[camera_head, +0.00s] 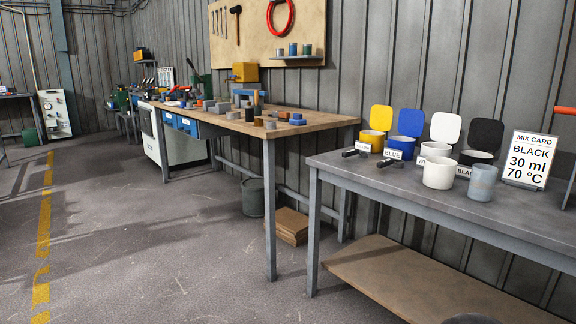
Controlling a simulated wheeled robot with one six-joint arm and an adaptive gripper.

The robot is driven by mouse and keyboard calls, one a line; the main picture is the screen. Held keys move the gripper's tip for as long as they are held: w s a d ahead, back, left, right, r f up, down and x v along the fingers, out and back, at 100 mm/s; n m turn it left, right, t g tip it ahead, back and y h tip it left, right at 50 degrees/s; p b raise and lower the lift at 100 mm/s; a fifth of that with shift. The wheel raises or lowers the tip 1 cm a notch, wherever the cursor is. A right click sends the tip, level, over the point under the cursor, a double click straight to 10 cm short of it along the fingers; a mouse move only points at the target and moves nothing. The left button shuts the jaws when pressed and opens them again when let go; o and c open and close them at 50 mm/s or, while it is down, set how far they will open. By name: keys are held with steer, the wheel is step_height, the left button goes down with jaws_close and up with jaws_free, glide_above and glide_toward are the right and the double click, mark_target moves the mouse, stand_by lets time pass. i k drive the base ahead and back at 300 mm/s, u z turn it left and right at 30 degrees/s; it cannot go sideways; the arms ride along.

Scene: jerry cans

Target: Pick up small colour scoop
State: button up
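Two small dark scoop-like items lie at the left end of the grey table (330,163), one farther back (350,153) and one nearer (387,163). I cannot tell for sure which is the small colour scoop. Behind them stand open pots with raised lids: yellow (373,138), blue (403,145), white (435,150) and black (476,157). A white cup (438,173) and a blue-grey cup (482,184) stand in front of the white and black pots. My gripper is not in view.
A mix card (528,158) reading "BLACK 30 ml 70 °C" stands right of the pots. The grey table has a lower wooden shelf (420,285). A wooden workbench (325,118) with tools stands behind left. The floor (150,240) at front left is clear.

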mark_target(347, 154)
steer(key=u, duration=0.35)
steer(key=k, duration=0.55)
steer(key=u, duration=0.8)
steer(key=i, duration=1.65)
steer(key=z, duration=0.7)
steer(key=i, duration=0.95)
steer(key=z, duration=1.05)
